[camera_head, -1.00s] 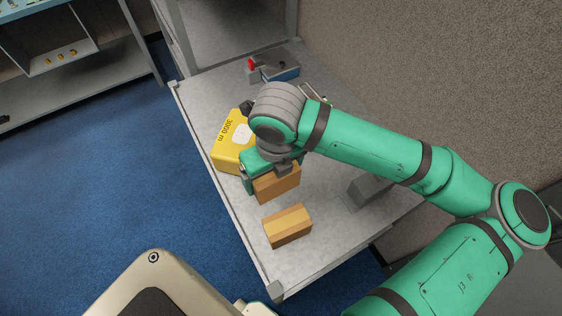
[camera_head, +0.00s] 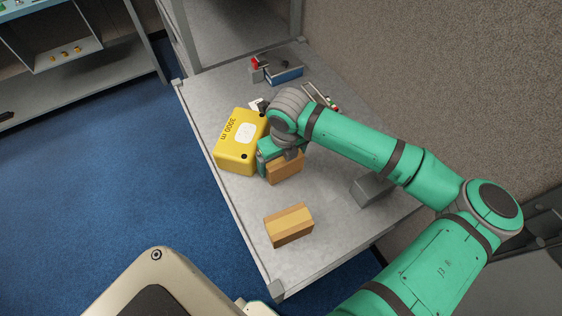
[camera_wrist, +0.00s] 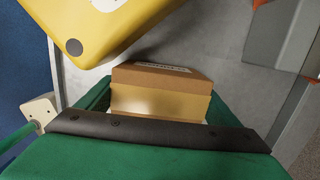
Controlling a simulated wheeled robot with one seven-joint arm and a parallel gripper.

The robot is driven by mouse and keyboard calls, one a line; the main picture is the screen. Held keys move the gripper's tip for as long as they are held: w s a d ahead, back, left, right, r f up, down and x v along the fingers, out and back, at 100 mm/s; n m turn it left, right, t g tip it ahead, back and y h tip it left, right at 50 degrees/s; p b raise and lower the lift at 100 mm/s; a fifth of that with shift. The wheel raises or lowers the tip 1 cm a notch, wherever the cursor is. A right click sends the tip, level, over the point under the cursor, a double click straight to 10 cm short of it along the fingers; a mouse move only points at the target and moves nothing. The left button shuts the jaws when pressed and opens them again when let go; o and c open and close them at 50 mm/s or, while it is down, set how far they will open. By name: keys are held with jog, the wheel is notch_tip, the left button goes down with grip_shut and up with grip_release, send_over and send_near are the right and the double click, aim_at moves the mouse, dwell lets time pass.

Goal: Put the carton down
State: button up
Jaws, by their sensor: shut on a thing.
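My gripper (camera_head: 280,158) is shut on a brown carton (camera_head: 286,168), which hangs below the fingers over the grey bench, beside the yellow box. In the wrist view the held carton (camera_wrist: 160,92) sits between the green fingers, with part of a white label on its far edge. I cannot tell whether its underside touches the bench. A second carton (camera_head: 289,225), brown with a lighter tape band, lies on the bench nearer the front edge, apart from the held one.
A yellow box (camera_head: 238,148) marked 3000 m stands just left of my gripper; it also shows in the wrist view (camera_wrist: 100,25). A grey block (camera_head: 372,188) lies to the right. A blue item (camera_head: 284,77) is at the back. The bench (camera_head: 235,205) is bare around the second carton.

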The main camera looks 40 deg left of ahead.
jog(key=shift+f, duration=0.35)
jog(key=shift+f, duration=0.15)
jog(key=o, duration=1.2)
jog(key=r, duration=0.4)
jog(key=d+r, duration=0.1)
jog(key=r, duration=0.7)
jog(key=shift+s+d+r, duration=0.15)
jog(key=shift+s, duration=0.1)
